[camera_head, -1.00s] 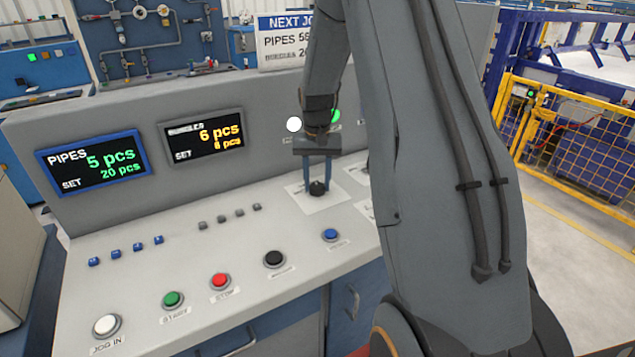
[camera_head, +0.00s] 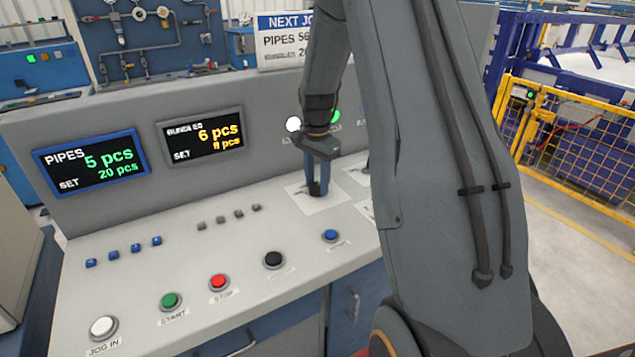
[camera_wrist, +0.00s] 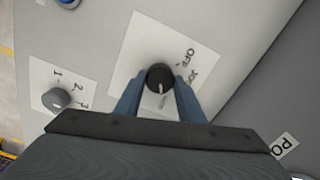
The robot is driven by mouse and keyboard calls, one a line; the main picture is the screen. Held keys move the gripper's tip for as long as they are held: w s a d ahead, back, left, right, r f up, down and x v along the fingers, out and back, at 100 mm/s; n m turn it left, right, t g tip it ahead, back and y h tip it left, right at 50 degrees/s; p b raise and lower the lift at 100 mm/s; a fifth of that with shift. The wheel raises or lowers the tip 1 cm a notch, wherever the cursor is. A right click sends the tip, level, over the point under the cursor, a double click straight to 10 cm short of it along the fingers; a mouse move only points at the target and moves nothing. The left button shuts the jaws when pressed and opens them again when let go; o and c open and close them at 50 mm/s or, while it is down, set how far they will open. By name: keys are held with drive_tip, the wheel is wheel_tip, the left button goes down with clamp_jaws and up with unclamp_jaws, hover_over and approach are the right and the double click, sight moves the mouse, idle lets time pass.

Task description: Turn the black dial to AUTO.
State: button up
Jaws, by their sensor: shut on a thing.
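The black dial (camera_wrist: 160,75) sits on a white label plate (camera_wrist: 135,58) on the sloping console. My gripper (camera_wrist: 160,84) points down at it, with one blue finger on each side, shut on the dial. A pale pointer mark on the dial points toward the bottom of the wrist view, slightly right. The words OFF and JOG show on the plate to the upper right of the dial; I cannot read AUTO, and part of the plate is hidden behind the fingers. In the head view, my gripper (camera_head: 318,188) largely covers the dial.
A grey selector knob (camera_wrist: 56,99) marked 1, 2, 3 stands beside the dial's plate. Green (camera_head: 171,301), red (camera_head: 219,282) and black (camera_head: 273,259) buttons line the console's front. The PIPES display (camera_head: 91,163) stands on the upright panel behind.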

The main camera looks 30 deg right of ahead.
sight(317, 186)
drive_tip(key=shift+w+r, duration=0.1)
idle(0.3)
drive_tip(key=o, duration=1)
drive_tip(key=shift+o, duration=0.2)
wheel_tip(317, 186, up, 6)
drive_tip(key=shift+r+b, duration=0.1)
drive_tip(key=shift+b, duration=0.85)
drive_tip(key=shift+r, duration=0.75)
drive_tip(key=shift+a, duration=0.1)
